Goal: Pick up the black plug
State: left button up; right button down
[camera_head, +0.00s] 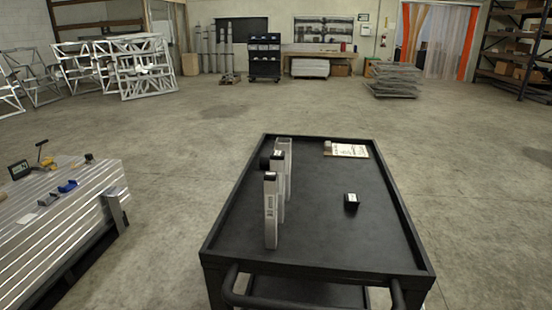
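A small black block-shaped piece (351,202), which looks like the black plug, lies alone on the right half of a black cart top (330,235). It has a lighter mark on its upper face. Neither of my grippers is in view.
A raised rim and a front handle (310,300) bound the cart. A stack of ribbed aluminium panels (60,220) with small tools stands at left.

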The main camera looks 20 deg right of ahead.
aim_at(352, 202)
jog(key=l+u, duration=0.1)
jog(key=l, duration=0.35)
jog(key=k+l+u, duration=0.1)
jog(key=l, duration=0.4)
jog(key=k+l+u, duration=0.1)
jog(key=l, duration=0.35)
jog(key=k+l+u, duration=0.15)
jog(key=l, duration=0.3)
jog(key=i+l+u, duration=0.1)
jog(key=l, duration=0.3)
jog(key=l+u, duration=0.1)
jog(key=l, duration=0.35)
jog(key=i, duration=0.05)
